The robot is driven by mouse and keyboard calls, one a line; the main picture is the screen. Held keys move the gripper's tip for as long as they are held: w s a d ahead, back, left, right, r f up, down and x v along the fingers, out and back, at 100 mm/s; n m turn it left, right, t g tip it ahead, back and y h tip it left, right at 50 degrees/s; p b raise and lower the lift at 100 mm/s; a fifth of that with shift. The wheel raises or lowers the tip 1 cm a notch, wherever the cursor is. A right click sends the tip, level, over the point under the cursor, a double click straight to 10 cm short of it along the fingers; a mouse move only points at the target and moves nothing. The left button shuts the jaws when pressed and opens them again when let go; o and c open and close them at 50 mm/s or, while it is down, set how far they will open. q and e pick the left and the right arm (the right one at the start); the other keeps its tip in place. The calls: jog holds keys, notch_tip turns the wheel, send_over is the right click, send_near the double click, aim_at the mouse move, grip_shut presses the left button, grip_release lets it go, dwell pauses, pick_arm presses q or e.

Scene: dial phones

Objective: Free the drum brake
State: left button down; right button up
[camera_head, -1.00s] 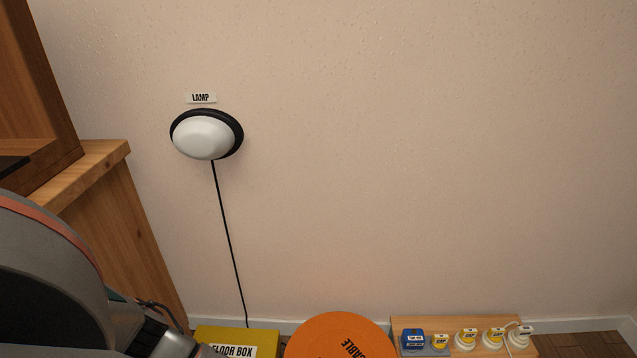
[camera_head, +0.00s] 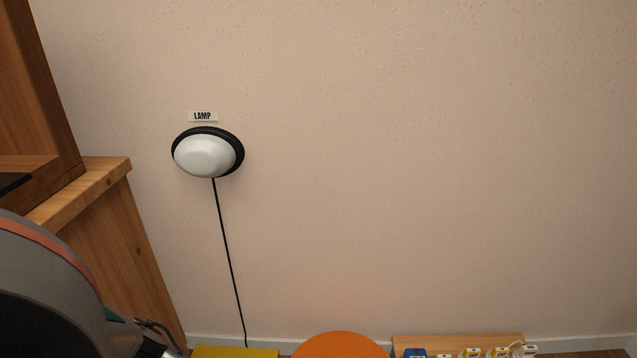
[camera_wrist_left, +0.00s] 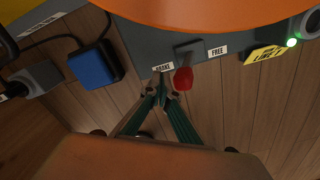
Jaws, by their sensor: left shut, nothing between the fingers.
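In the left wrist view, the orange drum (camera_wrist_left: 220,14) fills the top above its grey base (camera_wrist_left: 140,42). A brake lever with a red knob (camera_wrist_left: 183,79) sticks out from the base. It sits between the BRAKE label (camera_wrist_left: 163,67) on the left and the FREE label (camera_wrist_left: 218,51) on the right. My left gripper (camera_wrist_left: 162,88) is shut and empty. Its tips are just left of the red knob, by the BRAKE label; whether they touch the knob I cannot tell. In the head view only the top of the drum (camera_head: 340,346) shows. My right gripper is in no view.
A blue plug block (camera_wrist_left: 94,65) and a grey plug (camera_wrist_left: 37,78) with cords lie left of the base. A yellow LINE tag (camera_wrist_left: 265,54) and a green light (camera_wrist_left: 291,42) are at right. The head view shows a wall lamp (camera_head: 204,155) and a yellow box (camera_head: 235,351).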

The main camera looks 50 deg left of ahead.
pick_arm(q)
jog(key=shift+w+d, duration=1.6)
jog(key=shift+w, duration=0.25)
jog(key=shift+a+r+p, duration=0.2)
jog(key=shift+r+p, duration=1)
jog(key=shift+r, duration=0.25)
jog(key=shift+s+a+r+p, duration=0.15)
jog(key=shift+s+r+p, duration=0.05)
jog(key=shift+r+p, duration=0.65)
jog(key=shift+s+a+r+p, duration=0.15)
jog(key=shift+r+p, duration=0.5)
jog(key=shift+r, duration=0.4)
jog(key=shift+s+r, duration=0.15)
jog(key=shift+r, duration=0.1)
jog(key=shift+s, duration=0.15)
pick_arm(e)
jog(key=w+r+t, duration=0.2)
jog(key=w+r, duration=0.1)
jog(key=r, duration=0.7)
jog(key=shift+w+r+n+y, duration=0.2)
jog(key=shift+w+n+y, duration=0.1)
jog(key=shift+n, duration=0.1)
pick_arm(q)
jog(key=shift+f, duration=0.1)
